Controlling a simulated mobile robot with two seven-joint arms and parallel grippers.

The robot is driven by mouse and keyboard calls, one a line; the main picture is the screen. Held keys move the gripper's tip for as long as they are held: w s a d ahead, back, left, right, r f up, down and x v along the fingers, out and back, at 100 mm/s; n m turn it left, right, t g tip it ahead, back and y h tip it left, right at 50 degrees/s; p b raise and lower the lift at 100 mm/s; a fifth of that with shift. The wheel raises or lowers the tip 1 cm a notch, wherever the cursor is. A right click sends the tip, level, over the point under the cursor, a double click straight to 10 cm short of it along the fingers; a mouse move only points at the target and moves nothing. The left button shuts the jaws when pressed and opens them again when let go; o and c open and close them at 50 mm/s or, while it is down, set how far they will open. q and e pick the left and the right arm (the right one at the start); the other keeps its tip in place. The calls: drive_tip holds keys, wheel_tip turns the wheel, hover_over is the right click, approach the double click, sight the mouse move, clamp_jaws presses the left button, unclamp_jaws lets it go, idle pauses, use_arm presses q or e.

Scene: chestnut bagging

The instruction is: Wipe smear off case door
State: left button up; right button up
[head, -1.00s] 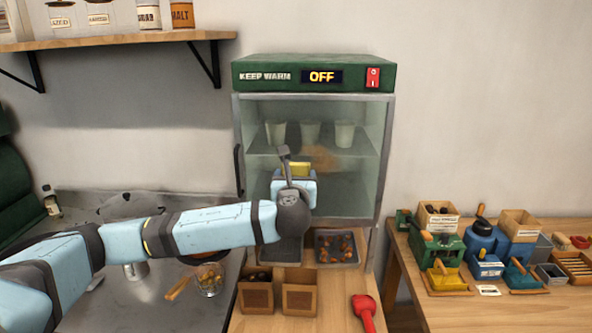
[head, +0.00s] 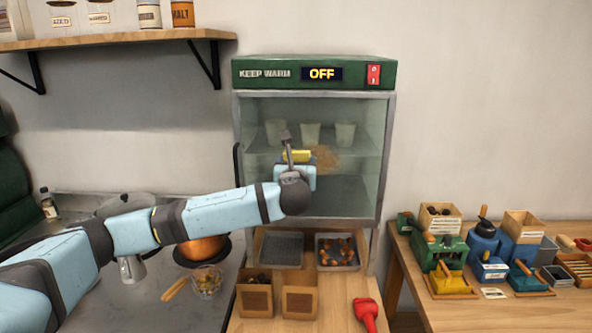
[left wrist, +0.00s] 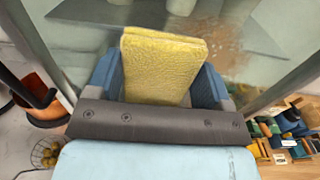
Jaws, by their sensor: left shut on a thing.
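The warming case (head: 313,74) stands against the wall with a green top that reads KEEP WARM and OFF. Its glass door (head: 345,190) is shut. A brownish smear (head: 325,158) shows on the middle of the glass, partly hidden by my left gripper (head: 297,164). The smear shows in the left wrist view (left wrist: 205,40) just beyond the sponge. I cannot tell whether the sponge touches the glass. My right gripper is not in view.
Pale cups (head: 345,134) stand on the shelf inside the case. Below are a tray of chestnuts (head: 338,253), an empty tray (head: 282,249), two boxes (head: 299,298) and a red scoop (head: 366,312). A copper pan (head: 203,249) stands on the left counter.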

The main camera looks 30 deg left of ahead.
use_arm(q)
drive_tip(key=shift+w+a, duration=0.1)
drive_tip(key=shift+w, duration=0.15)
idle(0.5)
drive_tip(key=shift+w+a, duration=0.4)
drive_tip(key=shift+w, duration=0.2)
drive_tip(key=shift+p, duration=0.3)
